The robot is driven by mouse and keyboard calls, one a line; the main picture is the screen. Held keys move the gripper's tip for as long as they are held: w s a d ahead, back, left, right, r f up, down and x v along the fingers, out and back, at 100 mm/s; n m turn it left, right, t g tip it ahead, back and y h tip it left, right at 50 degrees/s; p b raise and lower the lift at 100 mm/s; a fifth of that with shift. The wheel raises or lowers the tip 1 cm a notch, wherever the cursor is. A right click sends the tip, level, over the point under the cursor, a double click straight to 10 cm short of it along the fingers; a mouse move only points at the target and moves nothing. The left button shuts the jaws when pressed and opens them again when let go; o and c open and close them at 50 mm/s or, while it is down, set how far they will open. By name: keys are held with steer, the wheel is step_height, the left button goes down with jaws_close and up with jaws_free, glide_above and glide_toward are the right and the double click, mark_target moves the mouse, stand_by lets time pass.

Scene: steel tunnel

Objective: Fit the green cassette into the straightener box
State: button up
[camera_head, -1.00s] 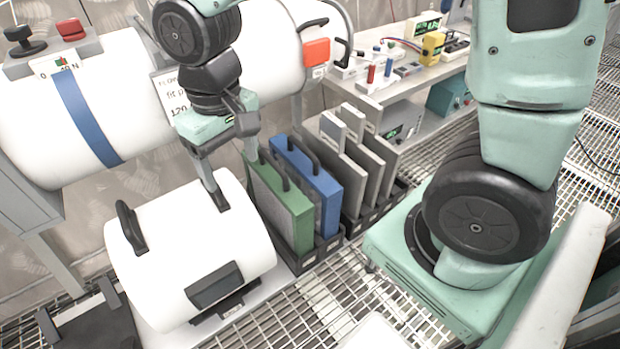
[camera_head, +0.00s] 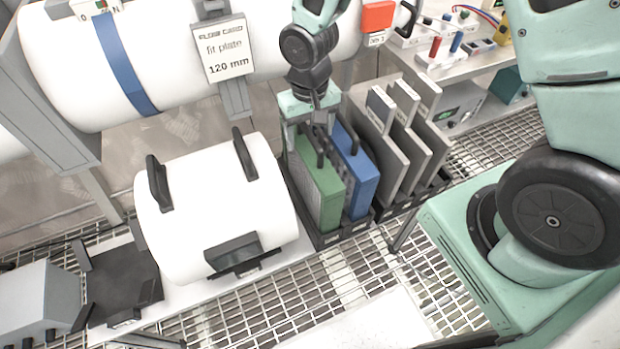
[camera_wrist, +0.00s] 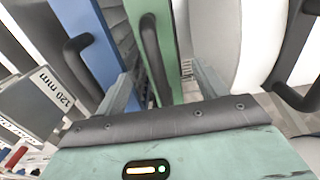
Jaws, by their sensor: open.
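The green cassette (camera_head: 318,185) stands upright in a black rack (camera_head: 330,237), beside the blue cassette (camera_head: 353,170). My gripper (camera_head: 308,132) is above the green cassette, open and pointing down. In the wrist view my gripper's fingers (camera_wrist: 163,88) are on either side of the green cassette's black handle (camera_wrist: 155,60), apart from it as far as I can see. A white drum (camera_head: 190,195) with two black handles and a dark front latch lies left of the rack. No part is labelled as the straightener box, so I cannot tell which it is.
Several grey plates (camera_head: 400,150) stand at the rack's right. A large white tube (camera_head: 60,60) with a 120 mm card (camera_head: 224,48) runs behind. A black cradle (camera_head: 115,285) and grey box (camera_head: 38,300) are at lower left. Grating floor (camera_head: 340,275) is clear in front.

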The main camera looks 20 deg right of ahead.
mark_target(310, 149)
steer(key=shift+s+f+p, duration=0.15)
steer(key=shift+f+p, duration=0.2)
steer(key=shift+f, duration=2.55)
jaws_close()
